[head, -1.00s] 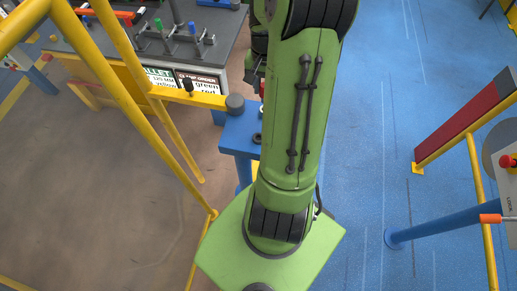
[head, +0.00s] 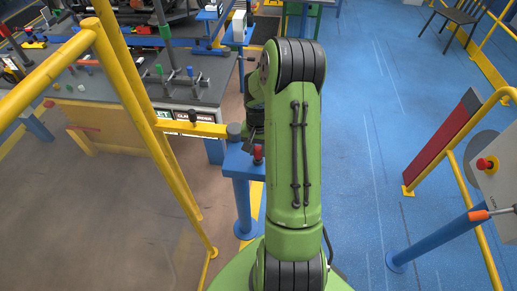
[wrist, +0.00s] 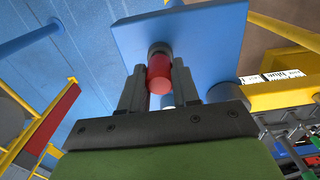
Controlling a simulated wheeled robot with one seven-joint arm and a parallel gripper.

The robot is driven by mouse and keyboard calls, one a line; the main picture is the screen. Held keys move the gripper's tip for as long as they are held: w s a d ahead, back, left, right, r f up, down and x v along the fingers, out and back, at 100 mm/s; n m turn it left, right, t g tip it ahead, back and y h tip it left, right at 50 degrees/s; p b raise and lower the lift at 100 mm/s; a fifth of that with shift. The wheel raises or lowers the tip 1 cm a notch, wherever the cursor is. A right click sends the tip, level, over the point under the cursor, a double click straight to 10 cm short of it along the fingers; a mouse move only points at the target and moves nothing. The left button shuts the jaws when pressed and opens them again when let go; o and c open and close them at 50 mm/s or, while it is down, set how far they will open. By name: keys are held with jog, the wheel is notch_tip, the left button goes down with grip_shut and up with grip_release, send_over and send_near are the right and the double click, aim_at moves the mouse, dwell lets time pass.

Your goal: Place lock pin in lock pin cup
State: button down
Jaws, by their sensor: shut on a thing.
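The lock pin, with a red cylindrical grip (wrist: 159,72), is between the two grey fingers of my gripper (wrist: 158,68) in the wrist view, and the gripper is shut on it. A dark round cup (wrist: 157,47) on a blue plate (wrist: 205,35) lies at the pin's far end. I cannot tell how far the pin is inside the cup. In the head view the red grip (head: 258,152) stands upright over the blue stand (head: 243,167), just left of my green arm. My gripper is mostly hidden behind the arm there.
A yellow bar with a dark round end (head: 234,130) meets the stand's left side. Yellow rails (head: 135,100) stand on the left. A grey bench (head: 185,90) with coloured handles is behind. Blue floor on the right is open up to a red panel (head: 440,140).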

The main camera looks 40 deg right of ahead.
jog(key=shift+w+d, duration=0.15)
jog(key=shift+f, duration=0.15)
jog(key=shift+f, duration=0.15)
jog(key=c, duration=0.8)
grip_release()
